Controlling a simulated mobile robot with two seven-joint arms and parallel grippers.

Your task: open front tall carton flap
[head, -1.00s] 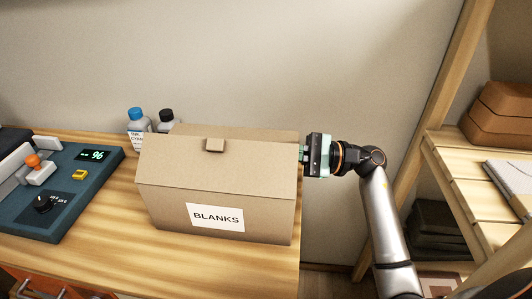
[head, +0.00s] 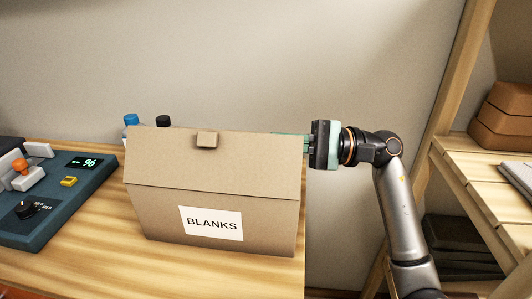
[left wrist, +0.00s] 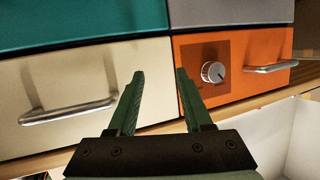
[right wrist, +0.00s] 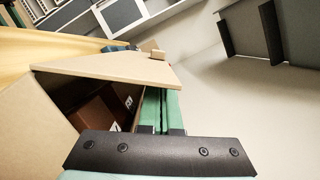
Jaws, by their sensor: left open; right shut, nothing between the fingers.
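The cardboard carton labelled BLANKS (head: 250,215) stands on the wooden worktop. Its front flap (head: 165,155), with a small tab at the top edge, is partly raised and hides the carton's opening in the head view. In the right wrist view the flap (right wrist: 110,66) tilts over the opening, with brown boxes (right wrist: 100,112) inside. My right gripper (head: 305,143) is shut and empty at the carton's right side. Its fingers (right wrist: 161,95) lie at the flap's underside edge; contact is unclear. My left gripper (left wrist: 158,72) is open and empty before the drawers, away from the carton.
A blue press (head: 50,205) with a lit display stands left of the carton. Bottles (head: 131,119) stand behind it. A wooden shelf (head: 470,165) with brown boxes is at the right. Drawers (left wrist: 85,85) with metal handles fill the left wrist view.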

